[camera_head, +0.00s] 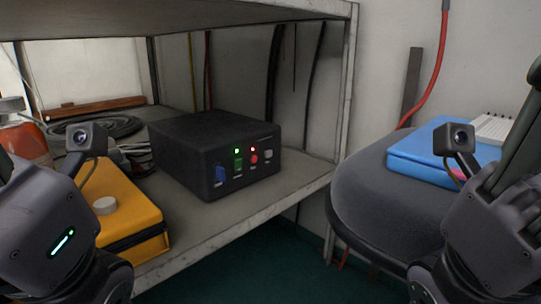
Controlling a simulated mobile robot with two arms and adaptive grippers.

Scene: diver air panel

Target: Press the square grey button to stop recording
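A black box (215,150) sits on the shelf, with its control face turned toward me and to the right. The square grey button (268,155) is at the right end of that face. To its left are a red round knob or button (254,157), a green switch (238,163) and a blue control (220,174). A green light and a red light glow above the middle controls. My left wrist (45,230) is at the lower left and my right wrist (495,220) at the lower right. Both are well apart from the box. Fingertips of both grippers are not visible.
A yellow case (125,205) with a pale knob stands left of the box. Coiled black hose (95,128) lies behind it. A shelf board (200,15) hangs above. A blue case (425,150) rests on a dark rounded seat (385,200) at right. Space before the box is clear.

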